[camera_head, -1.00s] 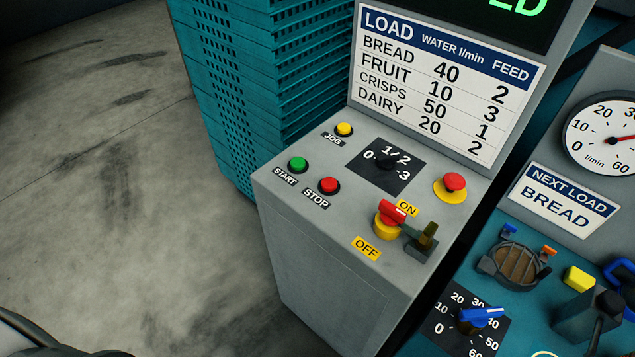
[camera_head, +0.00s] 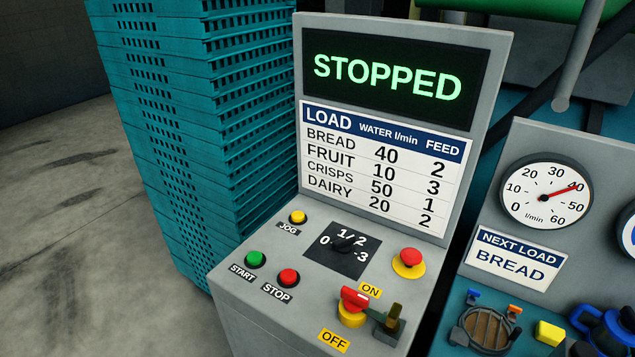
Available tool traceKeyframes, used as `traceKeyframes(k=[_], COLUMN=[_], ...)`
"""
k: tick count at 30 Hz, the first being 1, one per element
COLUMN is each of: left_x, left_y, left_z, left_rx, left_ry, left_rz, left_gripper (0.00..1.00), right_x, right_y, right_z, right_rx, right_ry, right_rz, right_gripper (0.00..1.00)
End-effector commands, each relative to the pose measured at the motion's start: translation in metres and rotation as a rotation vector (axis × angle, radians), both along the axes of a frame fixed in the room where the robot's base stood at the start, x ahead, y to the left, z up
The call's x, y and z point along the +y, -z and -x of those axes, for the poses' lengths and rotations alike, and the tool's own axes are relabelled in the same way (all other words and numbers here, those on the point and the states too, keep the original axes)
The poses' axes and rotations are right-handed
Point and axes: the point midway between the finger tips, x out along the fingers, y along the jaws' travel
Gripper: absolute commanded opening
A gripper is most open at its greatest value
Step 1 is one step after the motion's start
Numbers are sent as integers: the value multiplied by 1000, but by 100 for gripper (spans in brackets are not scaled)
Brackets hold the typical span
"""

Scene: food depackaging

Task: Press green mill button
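The green START button (camera_head: 255,259) sits at the left of the grey control console (camera_head: 230,300), above its START label. The red STOP button (camera_head: 288,278) is just right of it, and the yellow JOG button (camera_head: 298,217) is behind. The console's display (camera_head: 388,82) reads STOPPED in green letters. A feed dial (camera_head: 343,243) marked 0 to 3 and a red mushroom button on yellow (camera_head: 409,262) are farther right. A red-handled ON/OFF switch (camera_head: 353,305) is at the front. Neither of my grippers shows in the head view.
Stacked teal crates (camera_head: 180,150) stand close behind and left of the console. A flow gauge (camera_head: 546,192) reads about 40 l/min, above a NEXT LOAD BREAD sign (camera_head: 514,258). A yellow block (camera_head: 549,333) and a blue valve (camera_head: 610,330) are at lower right. Bare floor lies left.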

Motion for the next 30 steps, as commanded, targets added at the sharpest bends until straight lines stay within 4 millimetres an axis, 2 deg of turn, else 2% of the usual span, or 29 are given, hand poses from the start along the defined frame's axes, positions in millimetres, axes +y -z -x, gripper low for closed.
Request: traceKeyframes(k=[12,20,30], left_x=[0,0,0], left_y=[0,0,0], left_z=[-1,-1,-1], left_rx=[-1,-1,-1], left_ry=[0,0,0], left_rz=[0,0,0], left_gripper=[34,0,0], right_x=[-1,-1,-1], right_y=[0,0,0], right_z=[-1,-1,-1], right_rx=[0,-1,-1], right_ry=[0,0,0], right_rz=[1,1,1], right_gripper=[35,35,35])
